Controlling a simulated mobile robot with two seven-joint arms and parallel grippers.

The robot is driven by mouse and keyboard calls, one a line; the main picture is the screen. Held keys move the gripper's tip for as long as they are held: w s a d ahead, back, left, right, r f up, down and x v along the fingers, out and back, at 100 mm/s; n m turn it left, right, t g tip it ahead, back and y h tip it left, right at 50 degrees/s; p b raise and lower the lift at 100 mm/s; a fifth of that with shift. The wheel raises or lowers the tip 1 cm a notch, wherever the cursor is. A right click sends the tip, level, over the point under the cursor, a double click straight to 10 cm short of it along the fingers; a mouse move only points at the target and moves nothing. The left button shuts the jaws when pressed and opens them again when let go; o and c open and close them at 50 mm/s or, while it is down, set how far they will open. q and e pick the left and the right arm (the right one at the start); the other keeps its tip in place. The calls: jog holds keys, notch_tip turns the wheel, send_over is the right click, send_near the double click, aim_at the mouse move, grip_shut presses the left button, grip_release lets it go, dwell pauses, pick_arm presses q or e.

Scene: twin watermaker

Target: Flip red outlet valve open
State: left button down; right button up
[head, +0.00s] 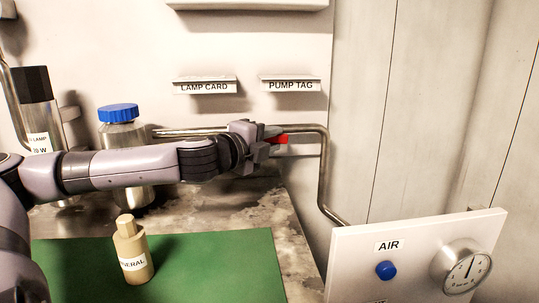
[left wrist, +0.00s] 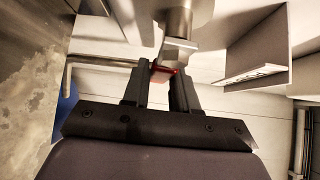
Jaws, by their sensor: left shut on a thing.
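The red outlet valve handle (head: 279,139) sits on the steel pipe (head: 312,128) that runs along the back wall and bends down at the right. My left gripper (head: 266,140) is at the handle, its arm reaching in from the left. In the left wrist view the red handle (left wrist: 163,73) lies between the two dark fingers (left wrist: 160,90), below a metal valve body (left wrist: 178,45). The gripper is shut on the handle. My gripper hides part of the valve in the head view. My right gripper is not in view.
A steel bottle with a blue cap (head: 119,113) stands behind my left arm. A beige bottle (head: 132,252) stands on the green mat (head: 210,262). A white panel (head: 411,245) with a blue AIR button (head: 386,270) and gauge (head: 461,267) is at the lower right. Card holders (head: 205,86) hang above.

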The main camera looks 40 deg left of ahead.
pick_arm(q)
jog(key=shift+r+n+t+b, duration=0.3)
jog(key=shift+n+t+b, duration=0.2)
jog(key=shift+t, duration=0.2)
jog(key=c, duration=1)
grip_release()
jog(key=shift+o, duration=0.2)
